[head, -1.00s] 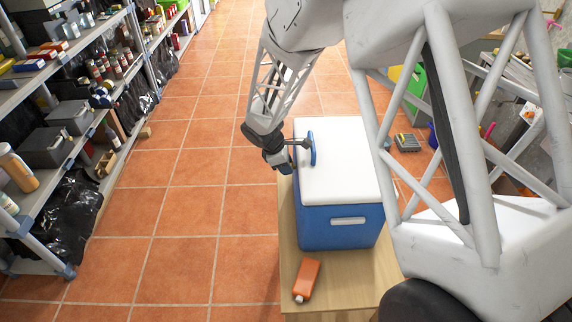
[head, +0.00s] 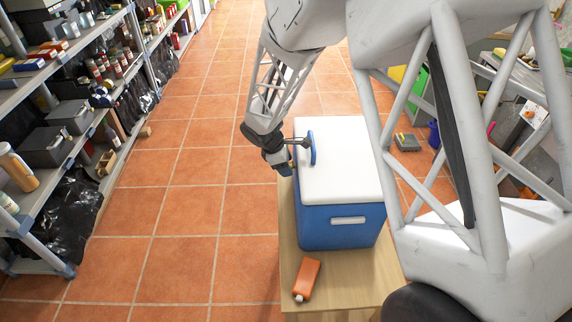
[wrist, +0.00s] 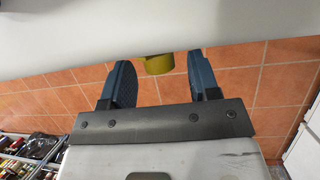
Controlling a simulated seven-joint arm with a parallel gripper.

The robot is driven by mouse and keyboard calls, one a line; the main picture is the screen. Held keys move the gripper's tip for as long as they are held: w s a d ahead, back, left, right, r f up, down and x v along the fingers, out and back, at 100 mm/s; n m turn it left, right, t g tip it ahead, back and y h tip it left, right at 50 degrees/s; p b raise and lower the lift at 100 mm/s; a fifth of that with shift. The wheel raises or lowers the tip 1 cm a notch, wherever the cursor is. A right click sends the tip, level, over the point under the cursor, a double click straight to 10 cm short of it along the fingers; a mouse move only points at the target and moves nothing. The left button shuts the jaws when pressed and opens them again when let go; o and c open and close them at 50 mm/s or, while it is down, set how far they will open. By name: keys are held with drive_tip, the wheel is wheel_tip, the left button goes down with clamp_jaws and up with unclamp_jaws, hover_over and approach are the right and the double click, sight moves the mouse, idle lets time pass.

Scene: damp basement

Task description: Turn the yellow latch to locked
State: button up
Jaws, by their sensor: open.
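The yellow latch (wrist: 157,64) shows in the wrist view, sticking out below a white edge and between the two dark blue fingers of my gripper (wrist: 160,66). The fingers are open, with a gap on each side of the latch; I cannot tell whether either touches it. In the head view, my gripper (head: 280,166) is at the left side of a blue cooler (head: 341,227) with a white lid (head: 345,175). The latch is hardly visible there, hidden by the gripper and lid.
The cooler stands on a wooden table (head: 335,285). An orange bottle (head: 308,278) lies near the table's front left. Loaded shelves (head: 60,95) line the left; the tiled floor between is clear.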

drive_tip(key=v, duration=0.7)
drive_tip(key=shift+r, duration=0.15)
drive_tip(key=shift+a, duration=0.1)
wheel_tip(320, 180, down, 10)
drive_tip(key=s+a+n+t+h, duration=0.15)
drive_tip(key=n+t+h, duration=0.4)
drive_tip(key=n, duration=0.95)
drive_tip(key=s+n+t+y, duration=0.1)
drive_tip(key=s+n+t, duration=0.2)
drive_tip(key=n+t, duration=0.2)
drive_tip(key=s+d+n+t+y, duration=0.1)
drive_tip(key=s+n+t, duration=0.2)
drive_tip(key=n+t, duration=0.3)
drive_tip(key=n, duration=0.5)
drive_tip(key=shift+s+d+r, duration=0.15)
drive_tip(key=shift+s+r, duration=0.2)
drive_tip(key=shift+w+y, duration=0.15)
drive_tip(key=shift+y, duration=0.1)
drive_tip(key=x, duration=0.7)
drive_tip(key=shift+w+d, duration=0.2)
drive_tip(key=shift+w, duration=0.05)
